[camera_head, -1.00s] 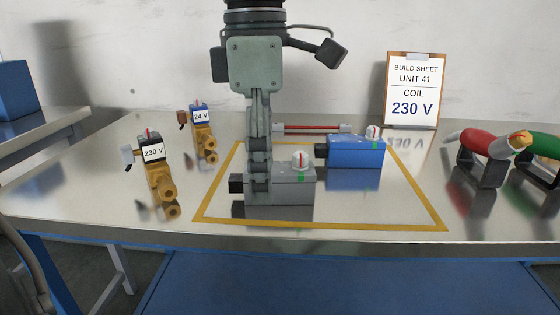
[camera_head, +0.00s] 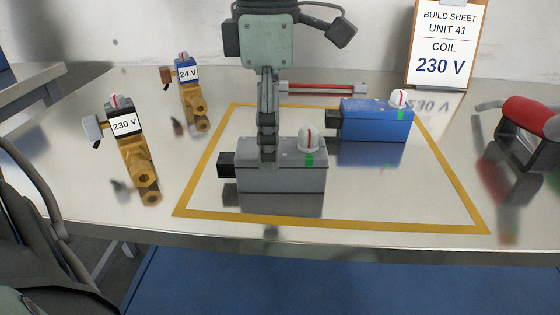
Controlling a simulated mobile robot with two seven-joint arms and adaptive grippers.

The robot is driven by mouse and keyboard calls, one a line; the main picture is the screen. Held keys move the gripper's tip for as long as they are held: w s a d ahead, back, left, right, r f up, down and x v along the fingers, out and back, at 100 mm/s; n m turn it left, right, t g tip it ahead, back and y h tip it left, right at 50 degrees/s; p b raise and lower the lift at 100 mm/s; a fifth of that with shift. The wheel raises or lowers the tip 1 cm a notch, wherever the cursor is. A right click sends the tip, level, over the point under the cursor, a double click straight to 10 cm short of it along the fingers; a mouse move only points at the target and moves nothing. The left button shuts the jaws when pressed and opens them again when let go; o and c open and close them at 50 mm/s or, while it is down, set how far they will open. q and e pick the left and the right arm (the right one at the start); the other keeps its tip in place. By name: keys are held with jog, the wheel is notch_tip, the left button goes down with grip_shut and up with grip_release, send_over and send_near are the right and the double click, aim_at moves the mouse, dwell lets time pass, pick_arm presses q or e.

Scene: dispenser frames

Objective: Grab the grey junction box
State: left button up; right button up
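The grey junction box (camera_head: 290,180) stands in the yellow-outlined area, with a black connector at its left end and a white knob with a red mark on top. My gripper (camera_head: 267,160), which I take to be the left one, points down at the box. It is seen edge-on, its finger overlapping the top and upper front edge of the box. The gap between its fingers is hidden, so its opening and grip are unclear. The box appears to rest on the table. My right gripper is not in view.
A blue box (camera_head: 375,130) stands behind right. Brass valves labelled 230 V (camera_head: 137,165) and 24 V (camera_head: 190,95) stand left. A red bar (camera_head: 320,87) lies behind. A build sheet (camera_head: 447,45) reads 230 V. A red-handled object (camera_head: 535,118) stands right.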

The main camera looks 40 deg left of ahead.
pick_arm(q)
jog(key=shift+w+f, duration=0.1)
jog(key=shift+f, duration=1.35)
jog(key=shift+c, duration=0.6)
jog(key=c, duration=1.3)
jog(key=shift+r, duration=0.2)
